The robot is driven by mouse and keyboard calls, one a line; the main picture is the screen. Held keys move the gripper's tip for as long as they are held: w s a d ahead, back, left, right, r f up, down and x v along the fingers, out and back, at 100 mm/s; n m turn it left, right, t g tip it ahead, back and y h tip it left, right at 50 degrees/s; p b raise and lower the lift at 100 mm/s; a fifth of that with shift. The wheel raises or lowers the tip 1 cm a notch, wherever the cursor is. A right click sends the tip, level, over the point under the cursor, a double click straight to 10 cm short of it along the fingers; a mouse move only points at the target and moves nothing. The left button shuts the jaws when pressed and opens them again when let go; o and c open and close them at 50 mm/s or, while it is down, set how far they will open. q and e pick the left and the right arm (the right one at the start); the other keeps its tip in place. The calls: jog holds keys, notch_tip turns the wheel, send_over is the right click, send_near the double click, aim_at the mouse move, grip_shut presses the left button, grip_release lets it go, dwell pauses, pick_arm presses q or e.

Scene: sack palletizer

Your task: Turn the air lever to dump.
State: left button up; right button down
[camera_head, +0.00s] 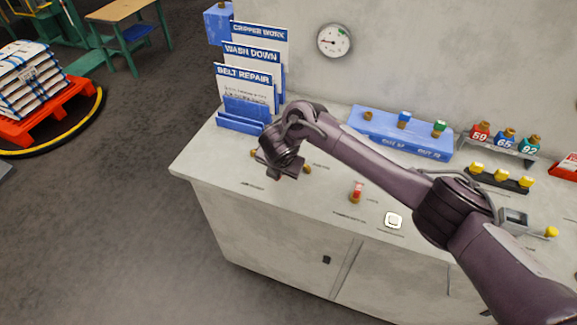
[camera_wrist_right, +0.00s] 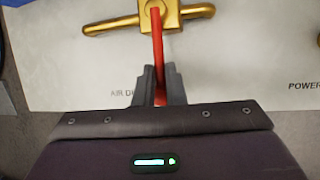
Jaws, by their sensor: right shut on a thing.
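The air lever is a red handle (camera_wrist_right: 158,62) on a brass valve body (camera_wrist_right: 158,12) with pipe stubs on both sides, seen in the right wrist view. Its handle runs from the valve towards my gripper. My right gripper (camera_wrist_right: 158,75) is shut on the red handle, one grey finger on each side. In the head view my right gripper (camera_head: 279,173) is low over the bench's left part. It hides most of the lever there; a brass end (camera_head: 308,169) shows beside it. A partly covered label "AIR DU" lies left of the handle in the wrist view. My left gripper is not in view.
The grey bench (camera_head: 205,160) carries a blue card rack (camera_head: 240,122) behind the gripper. A red-topped brass fitting (camera_head: 357,190) and a white button (camera_head: 393,221) stand to the right. A blue tray (camera_head: 390,137) lies further back. A gauge (camera_head: 333,40) hangs on the wall.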

dwell(0.3)
jog(key=c, duration=1.5)
grip_release()
jog(key=shift+w, duration=0.1)
jog(key=shift+r, duration=0.1)
jog(key=p+v, duration=0.1)
jog(key=v, duration=0.6)
jog(key=shift+s+r+p, duration=0.2)
jog(key=shift+r+p, duration=0.1)
jog(key=shift+p, duration=0.1)
jog(key=shift+a, duration=0.1)
